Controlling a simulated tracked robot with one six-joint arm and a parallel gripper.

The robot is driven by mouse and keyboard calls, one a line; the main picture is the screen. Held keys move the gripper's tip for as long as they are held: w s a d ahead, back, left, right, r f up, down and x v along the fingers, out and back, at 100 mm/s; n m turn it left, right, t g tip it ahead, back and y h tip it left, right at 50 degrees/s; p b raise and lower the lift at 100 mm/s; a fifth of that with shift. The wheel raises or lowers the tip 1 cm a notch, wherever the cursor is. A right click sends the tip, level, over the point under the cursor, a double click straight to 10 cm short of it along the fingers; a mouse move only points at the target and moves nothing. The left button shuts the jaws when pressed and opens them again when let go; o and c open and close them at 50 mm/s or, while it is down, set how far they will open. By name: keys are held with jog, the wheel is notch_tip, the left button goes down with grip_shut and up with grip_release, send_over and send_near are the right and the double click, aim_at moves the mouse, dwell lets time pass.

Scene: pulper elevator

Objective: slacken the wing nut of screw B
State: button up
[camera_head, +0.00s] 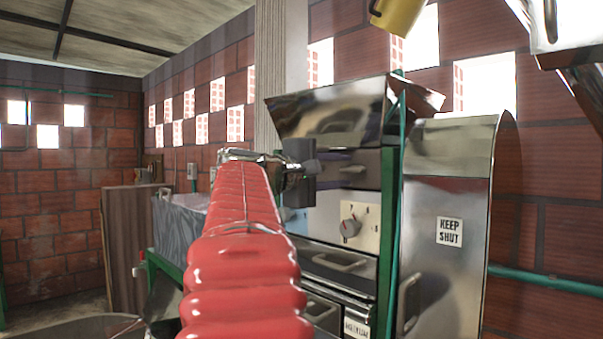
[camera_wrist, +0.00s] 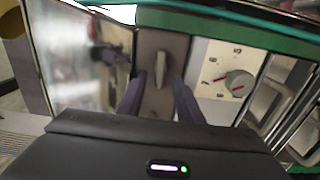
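I cannot pick out screw B or a wing nut marked B in either view. My gripper (camera_head: 312,168) shows in the head view as a dark block at the end of my red-sleeved arm, in front of the machine. In the wrist view its two dark fingers (camera_wrist: 158,95) are apart with nothing held. Beyond them is a grey-brown panel (camera_wrist: 152,42) with a pale, elongated handle-like piece (camera_wrist: 160,68), in line with the gap. It appears to be the panel handle (camera_head: 352,170) in the head view. Whether the fingers touch the panel cannot be told.
A dial (camera_head: 350,227) sits on a pale plate below the panel. Steel drawers with handles (camera_head: 341,262) lie lower. A steel hopper (camera_head: 330,112) is above. A steel cover labelled KEEP SHUT (camera_head: 450,231) and a green post (camera_head: 387,210) stand right. A yellow container (camera_head: 400,14) hangs overhead.

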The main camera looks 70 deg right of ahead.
jog(key=v, duration=1.3)
jog(key=shift+a+f, duration=0.1)
jog(key=w+a+f+n+t+y, duration=0.1)
jog(key=w+a+f+t+y, duration=0.15)
jog(key=w+a+f, duration=0.4)
jog(key=w+a+f+n+t+y, duration=0.15)
jog(key=a+f+t, duration=0.25)
jog(key=f, duration=0.6)
jog(key=w+a+f+n+t+y, duration=0.2)
jog(key=w+a+f+t, duration=0.25)
jog(key=f, duration=0.35)
jog(key=s+a+f+t+y, duration=0.1)
jog(key=a+f+y, duration=0.4)
jog(key=a+f, duration=0.5)
jog(key=a+f+t+y, duration=0.1)
jog(key=a+f+y, duration=0.4)
jog(key=a+f, duration=0.6)
jog(key=a, duration=0.7)
jog(key=shift+s+a, duration=0.3)
jog(key=shift+s, duration=0.1)
jog(key=shift+f, duration=0.1)
